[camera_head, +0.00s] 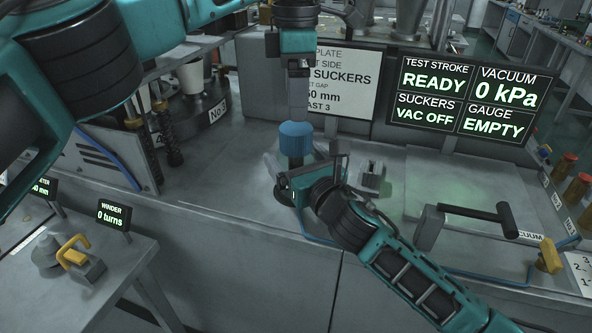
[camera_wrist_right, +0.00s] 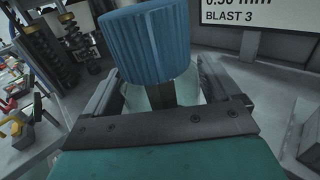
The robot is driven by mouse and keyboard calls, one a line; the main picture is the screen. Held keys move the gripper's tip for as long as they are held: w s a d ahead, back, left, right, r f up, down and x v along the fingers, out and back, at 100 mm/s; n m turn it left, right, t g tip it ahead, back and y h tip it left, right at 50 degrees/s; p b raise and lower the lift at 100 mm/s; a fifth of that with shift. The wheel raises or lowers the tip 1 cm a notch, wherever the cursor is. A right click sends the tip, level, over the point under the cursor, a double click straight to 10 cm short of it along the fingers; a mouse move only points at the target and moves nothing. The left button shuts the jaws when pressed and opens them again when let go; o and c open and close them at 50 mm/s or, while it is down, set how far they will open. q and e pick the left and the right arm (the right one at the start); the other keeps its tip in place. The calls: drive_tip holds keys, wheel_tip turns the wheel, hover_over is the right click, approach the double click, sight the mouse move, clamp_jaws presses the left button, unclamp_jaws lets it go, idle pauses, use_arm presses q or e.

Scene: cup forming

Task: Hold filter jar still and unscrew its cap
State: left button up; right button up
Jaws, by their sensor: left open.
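The filter jar (camera_head: 295,162) stands upright on the grey bench, with its ribbed blue cap (camera_head: 296,138) on top. In the right wrist view the cap (camera_wrist_right: 147,42) is large, and the clear jar body (camera_wrist_right: 136,98) shows below it. My right gripper (camera_wrist_right: 165,95) has one finger on each side of the jar body, close against it under the cap. My left gripper (camera_head: 298,117) points straight down from above, open, with its fingertips just above or at the cap's top. Whether they touch the cap cannot be told.
A panel (camera_head: 472,95) reads READY, 0 kPa, VAC OFF and EMPTY. A black-handled lever (camera_head: 475,214) stands on the bench to the right. A small metal block (camera_head: 372,176) lies right of the jar. A winder station (camera_head: 70,255) is at lower left.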

sight(296, 127)
drive_tip(key=c, duration=1.4)
use_arm(q)
drive_tip(key=shift+m, duration=0.8)
use_arm(e)
clamp_jaws()
use_arm(q)
drive_tip(key=m, duration=1)
drive_tip(key=shift+m, duration=0.3)
drive_tip(key=m, duration=0.9)
drive_tip(key=shift+m, duration=0.4)
drive_tip(key=shift+f, duration=4)
drive_tip(key=shift+c, duration=0.5)
